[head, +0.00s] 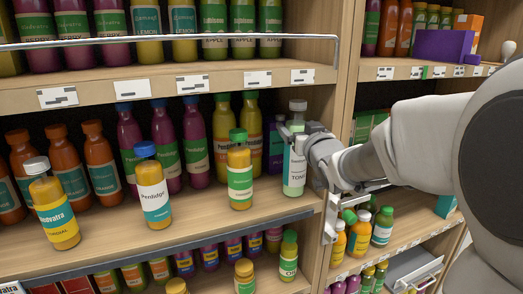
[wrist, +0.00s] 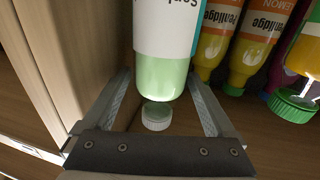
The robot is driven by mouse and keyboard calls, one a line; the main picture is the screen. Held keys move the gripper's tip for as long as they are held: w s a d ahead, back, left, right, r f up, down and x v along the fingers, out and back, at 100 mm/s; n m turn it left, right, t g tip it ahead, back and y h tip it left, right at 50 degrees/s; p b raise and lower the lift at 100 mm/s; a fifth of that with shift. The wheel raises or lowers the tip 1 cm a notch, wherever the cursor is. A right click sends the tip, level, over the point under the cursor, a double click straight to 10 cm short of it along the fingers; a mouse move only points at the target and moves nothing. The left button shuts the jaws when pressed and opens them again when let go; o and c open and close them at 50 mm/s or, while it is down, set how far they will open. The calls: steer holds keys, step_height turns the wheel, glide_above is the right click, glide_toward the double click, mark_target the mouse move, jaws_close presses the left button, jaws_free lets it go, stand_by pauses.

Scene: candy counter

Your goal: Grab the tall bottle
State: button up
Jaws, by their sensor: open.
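The tall bottle (head: 295,165) stands upright on the middle shelf, near its right end by the upright panel. It has pale green contents, a white label and a whitish cap. My gripper (head: 303,136) comes in from the right at the bottle's upper part. In the wrist view my gripper (wrist: 158,85) is open, with one finger on each side of the bottle (wrist: 163,75). The bottle appears upside down there, and its cap (wrist: 156,116) shows between the fingers. A gap shows beside the bottle on both sides. Part of the bottle is hidden by my gripper in the head view.
A yellow bottle with a green cap (head: 240,172) stands just left of the tall bottle. Purple and yellow bottles (head: 252,130) stand behind. The wooden upright panel (head: 343,75) is close on the right. Free shelf surface (head: 200,212) lies in front.

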steer(key=shift+w+a, duration=0.1)
steer(key=shift+w, duration=0.35)
jaws_close()
steer(key=shift+r, duration=0.15)
